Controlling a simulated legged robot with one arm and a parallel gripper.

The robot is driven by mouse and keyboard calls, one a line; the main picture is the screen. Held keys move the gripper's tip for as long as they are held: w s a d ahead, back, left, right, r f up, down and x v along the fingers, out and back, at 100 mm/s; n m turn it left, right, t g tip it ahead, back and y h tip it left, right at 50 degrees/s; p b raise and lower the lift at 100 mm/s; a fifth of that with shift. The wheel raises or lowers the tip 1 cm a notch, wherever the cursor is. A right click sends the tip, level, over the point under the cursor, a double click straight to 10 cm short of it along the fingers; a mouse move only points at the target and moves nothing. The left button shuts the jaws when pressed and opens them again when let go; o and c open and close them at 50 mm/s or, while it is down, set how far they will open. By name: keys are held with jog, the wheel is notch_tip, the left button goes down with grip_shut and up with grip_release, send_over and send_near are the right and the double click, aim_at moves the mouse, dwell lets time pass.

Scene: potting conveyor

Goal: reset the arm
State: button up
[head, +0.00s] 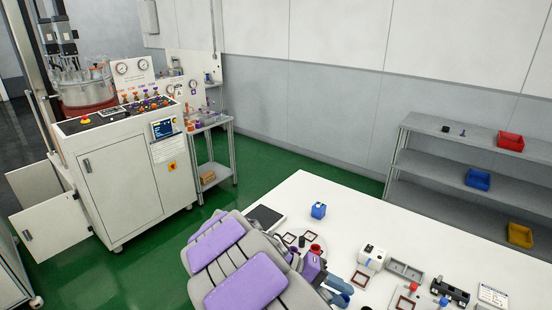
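A grey shelf (455,131) with red (511,140), blue (477,179) and yellow (520,235) bins stands right. A white machine cabinet (122,185) stands left. Green floor is clear between.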

jog(key=s+d+r+m+g+y, duration=0.1)
jog(key=s+d+r+y, duration=0.2)
jog(key=s+d, duration=0.3)
jog(key=s+a+t+y, duration=0.1)
jog(key=s+y, duration=0.3)
jog(key=s, duration=0.5)
jog(key=s+a+y, duration=0.4)
jog(key=s+y, duration=0.1)
jog(key=s, duration=0.5)
jog(key=shift+s+a+f+t, duration=0.2)
jog(key=shift+a+t, duration=0.1)
jog(key=shift+t, duration=0.1)
